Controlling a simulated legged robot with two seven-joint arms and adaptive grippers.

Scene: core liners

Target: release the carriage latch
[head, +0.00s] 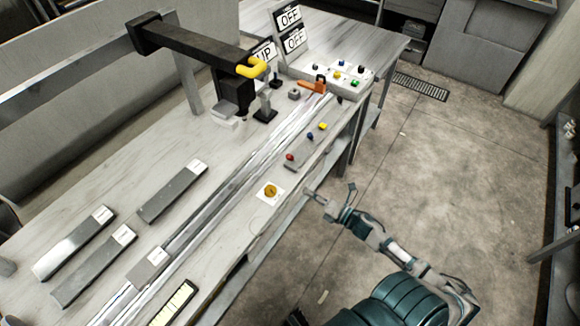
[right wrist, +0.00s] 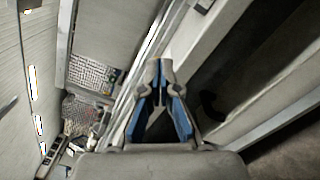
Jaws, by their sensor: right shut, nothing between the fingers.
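A long bench (head: 135,190) carries a bright metal rail along its right side. An orange lever (head: 313,86) sits near the far end of the rail, beside a white button box (head: 347,80). A dark overhead arm (head: 200,45) with a yellow hooked end (head: 252,68) reaches over a black upright unit (head: 234,92). I cannot tell which part is the carriage latch. My right gripper (head: 315,195) is by the bench's right edge, near a yellow round knob (head: 270,191) and well short of the lever. In the right wrist view its fingers (right wrist: 160,72) are together and empty. My left gripper is not in view.
Grey bars with white labels (head: 172,192) lie on the bench's left part. Red, blue and yellow buttons (head: 310,136) line a strip by the rail. OFF signs (head: 290,28) stand at the far end. The floor (head: 440,170) right of the bench is open.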

